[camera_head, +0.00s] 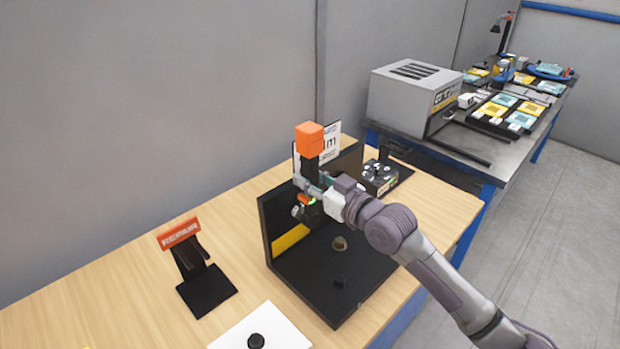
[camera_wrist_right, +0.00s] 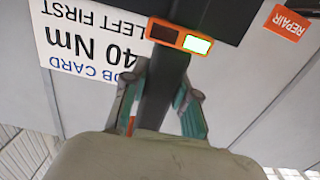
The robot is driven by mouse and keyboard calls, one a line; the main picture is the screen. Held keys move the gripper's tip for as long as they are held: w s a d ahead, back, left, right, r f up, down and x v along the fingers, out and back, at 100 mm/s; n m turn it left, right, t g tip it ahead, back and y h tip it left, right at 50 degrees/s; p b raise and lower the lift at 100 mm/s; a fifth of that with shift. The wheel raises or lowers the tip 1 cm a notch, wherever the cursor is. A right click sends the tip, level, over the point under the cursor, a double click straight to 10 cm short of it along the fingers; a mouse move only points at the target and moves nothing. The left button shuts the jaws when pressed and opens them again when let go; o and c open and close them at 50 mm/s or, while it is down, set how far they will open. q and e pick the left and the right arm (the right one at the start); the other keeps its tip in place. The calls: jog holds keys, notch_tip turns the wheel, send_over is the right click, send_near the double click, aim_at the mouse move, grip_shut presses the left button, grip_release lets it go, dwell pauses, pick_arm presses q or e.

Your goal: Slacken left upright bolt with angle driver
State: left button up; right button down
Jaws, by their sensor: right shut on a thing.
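The angle driver (camera_head: 309,140) has an orange block on top and a black body. My right gripper (camera_head: 314,188) is shut on its body and holds it roughly upright above the black fixture. In the right wrist view my right gripper (camera_wrist_right: 162,98) has one finger on each side of the dark driver shaft (camera_wrist_right: 160,92), below an orange-framed display (camera_wrist_right: 180,37). The black fixture (camera_head: 335,300) has a left upright (camera_head: 265,220) with a yellow strip. The driver's lower end is close to that upright; I cannot tell if they touch. The left upright bolt cannot be made out. My left gripper is not in view.
A white job card (camera_head: 327,146) stands behind the driver. A stand with a red "REPAIR" sign (camera_head: 180,233) is at left. A black knob sits on a white plate (camera_head: 285,330) in front. A grey machine (camera_head: 405,95) stands on another table. Bare wood surrounds the stand.

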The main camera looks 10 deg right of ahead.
jog(key=shift+d+r, duration=0.1)
jog(key=shift+r, duration=0.2)
